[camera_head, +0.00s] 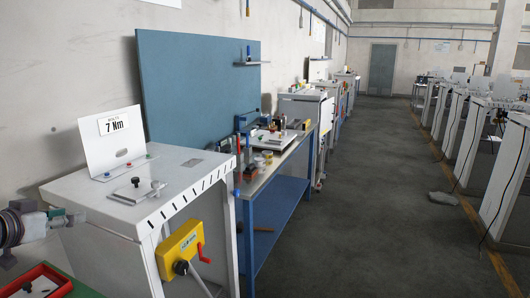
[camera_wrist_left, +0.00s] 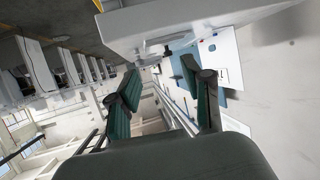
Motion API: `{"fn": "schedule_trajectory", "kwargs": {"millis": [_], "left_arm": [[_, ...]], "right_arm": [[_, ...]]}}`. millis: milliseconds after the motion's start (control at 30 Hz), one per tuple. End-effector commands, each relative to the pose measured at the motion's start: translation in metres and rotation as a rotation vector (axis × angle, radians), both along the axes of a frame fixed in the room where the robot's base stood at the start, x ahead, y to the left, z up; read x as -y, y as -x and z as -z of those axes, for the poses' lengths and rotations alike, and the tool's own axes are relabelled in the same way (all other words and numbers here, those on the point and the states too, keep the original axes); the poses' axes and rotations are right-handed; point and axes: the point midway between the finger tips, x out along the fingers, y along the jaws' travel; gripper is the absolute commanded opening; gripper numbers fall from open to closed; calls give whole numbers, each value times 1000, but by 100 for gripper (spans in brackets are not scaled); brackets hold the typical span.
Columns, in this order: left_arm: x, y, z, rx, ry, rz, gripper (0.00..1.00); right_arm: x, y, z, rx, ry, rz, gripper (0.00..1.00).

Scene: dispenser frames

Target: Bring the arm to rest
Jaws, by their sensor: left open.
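My left gripper (camera_head: 72,217) is at the left edge of the head view, in front of the near white cabinet (camera_head: 110,200). Its two dark green fingers are spread apart in the left wrist view (camera_wrist_left: 160,72), with nothing between them. The wrist picture is turned over, with the cabinet (camera_wrist_left: 180,18) at its top. The gripper looks apart from the cabinet. My right gripper is in neither view.
The cabinet carries a white panel with a "7 Nm" sign (camera_head: 113,124) and a yellow crank box (camera_head: 180,250). A red tray (camera_head: 58,288) is at bottom left. A blue workbench (camera_head: 275,213) stands beyond. The grey floor aisle (camera_head: 370,210) is mostly clear.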

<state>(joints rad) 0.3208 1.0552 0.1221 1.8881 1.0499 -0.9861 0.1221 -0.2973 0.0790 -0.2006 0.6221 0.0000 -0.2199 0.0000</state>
Motion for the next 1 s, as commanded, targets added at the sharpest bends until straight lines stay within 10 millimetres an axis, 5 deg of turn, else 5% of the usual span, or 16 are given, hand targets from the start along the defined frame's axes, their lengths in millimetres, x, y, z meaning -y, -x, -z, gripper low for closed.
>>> {"fn": "schedule_trajectory", "kwargs": {"millis": [367,567,667,800,1000], "left_arm": [[31,11,72,-113,-39,31,50],[63,32,137,-219,-76,60,50],[86,53,180,-290,-96,80,50],[133,106,251,-425,-128,109,50],[182,186,309,-579,-158,113,50]], "right_arm": [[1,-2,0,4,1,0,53],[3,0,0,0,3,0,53],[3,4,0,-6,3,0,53],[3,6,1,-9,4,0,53],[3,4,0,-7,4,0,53]]}}
